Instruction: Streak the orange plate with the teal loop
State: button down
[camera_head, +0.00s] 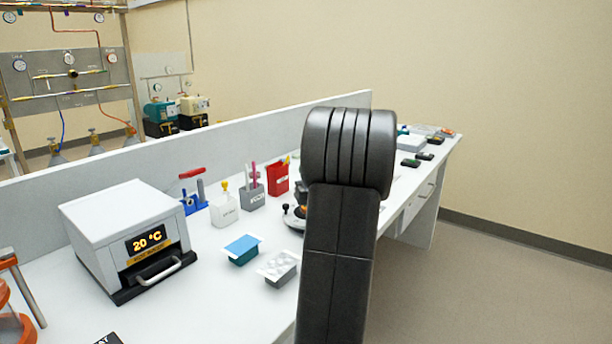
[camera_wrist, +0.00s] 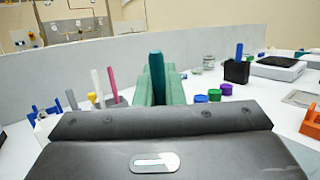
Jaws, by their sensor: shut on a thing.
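My gripper (camera_wrist: 157,82) shows in the wrist view with its green fingers shut around an upright teal-blue handle, which I take for the teal loop (camera_wrist: 156,62). The handle's top sticks up above the fingers; its lower end is hidden behind the gripper body. In the head view my dark arm covers the gripper and the loop. I cannot make out the orange plate for certain. A small orange patch shows beside my arm in the head view, and an orange thing (camera_wrist: 308,119) is cut off at the right edge of the wrist view.
A white incubator box (camera_head: 125,235) reading 20 °C stands on the left of the bench. A blue-topped block (camera_head: 242,249), a white-topped rack (camera_head: 279,268), a grey holder (camera_head: 252,194) and a red holder (camera_head: 278,180) stand left of my arm. A low partition (camera_head: 200,145) runs behind.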

jog(key=shift+w+d+b, duration=0.35)
jog(key=shift+w+d, duration=0.35)
jog(key=shift+w, duration=0.3)
dwell(1.3)
notch_tip(320, 180, up, 6)
jog(key=p, duration=0.3)
dwell(0.7)
jog(key=shift+r+p, duration=0.1)
jog(key=shift+p, duration=0.3)
notch_tip(320, 180, down, 6)
jog(key=s+d+m+g+p, duration=0.1)
jog(key=m+p, duration=0.1)
jog(key=p, duration=0.3)
jog(key=shift+s+g, duration=0.15)
jog(key=shift+g, duration=0.15)
dwell(0.6)
